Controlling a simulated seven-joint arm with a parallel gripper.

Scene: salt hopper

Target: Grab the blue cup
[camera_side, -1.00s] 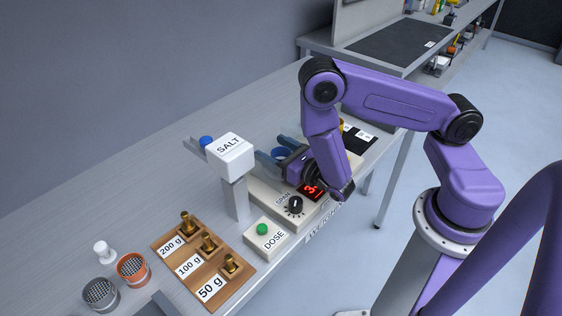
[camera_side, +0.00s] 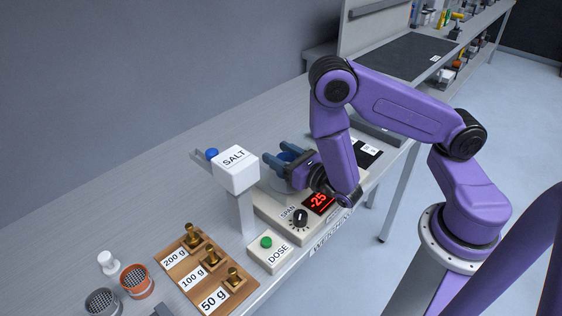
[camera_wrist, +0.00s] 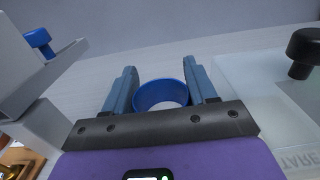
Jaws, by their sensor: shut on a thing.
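The blue cup (camera_wrist: 160,93) sits between my gripper's two fingers in the wrist view, its rim round and open, with something pale inside at the bottom. In the side view the blue cup (camera_side: 287,157) shows only in part between the fingers, behind the salt hopper's right side. My gripper (camera_side: 275,160) is shut on the cup and appears to hold it above the weighing scale; it also shows in the wrist view (camera_wrist: 162,82). The scale display (camera_side: 318,203) reads a red negative number beginning -25.
The white salt hopper (camera_side: 236,165) stands close left of my gripper. The DOSE button box (camera_side: 268,250), SPAN knob (camera_side: 300,217) and wooden weight tray (camera_side: 228,305) are in front. Orange (camera_side: 137,281) and grey (camera_side: 103,302) cups stand front left.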

